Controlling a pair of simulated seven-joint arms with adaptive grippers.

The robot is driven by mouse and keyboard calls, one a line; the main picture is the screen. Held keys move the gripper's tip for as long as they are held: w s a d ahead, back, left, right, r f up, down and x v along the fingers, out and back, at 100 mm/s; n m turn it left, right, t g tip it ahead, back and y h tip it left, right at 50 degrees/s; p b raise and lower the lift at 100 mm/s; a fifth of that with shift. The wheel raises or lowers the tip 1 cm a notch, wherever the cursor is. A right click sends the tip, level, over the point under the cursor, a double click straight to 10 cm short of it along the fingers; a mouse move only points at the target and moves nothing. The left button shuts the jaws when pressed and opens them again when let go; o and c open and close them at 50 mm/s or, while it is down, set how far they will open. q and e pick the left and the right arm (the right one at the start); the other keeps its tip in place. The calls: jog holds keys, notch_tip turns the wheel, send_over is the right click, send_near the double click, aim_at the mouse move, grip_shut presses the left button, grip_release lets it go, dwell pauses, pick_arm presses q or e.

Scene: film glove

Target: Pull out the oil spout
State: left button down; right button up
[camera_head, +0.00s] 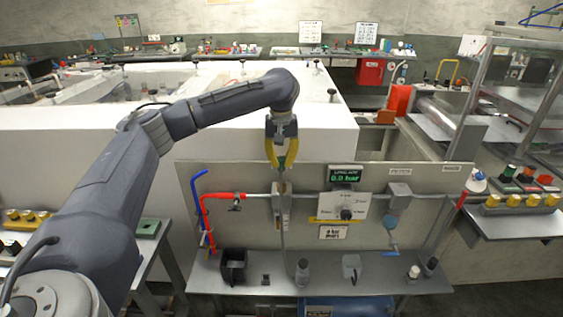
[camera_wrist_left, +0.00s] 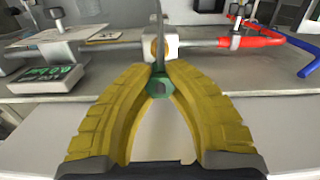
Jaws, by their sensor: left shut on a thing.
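My left gripper (camera_head: 281,163), with yellow fingers, hangs over the back edge of the test bench and points down. Its fingertips are shut on a small green fitting, which I take to be the oil spout (camera_wrist_left: 160,88). In the left wrist view the tips pinch this green hexagonal piece, and a thin grey rod runs on from it past the valve block (camera_wrist_left: 158,47). In the head view the valve block (camera_head: 281,201) sits on the pipe just below the gripper. Whether the rod is still seated in the block is unclear. My right gripper is not in view.
A pressure display (camera_head: 345,175) and a white dial panel (camera_head: 345,207) stand right of the block. A black cup (camera_head: 233,266) and grey bottle (camera_head: 302,272) stand on the bench shelf.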

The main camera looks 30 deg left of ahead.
pick_arm(q)
jog(key=shift+r, duration=0.1)
jog(key=shift+r, duration=1.4)
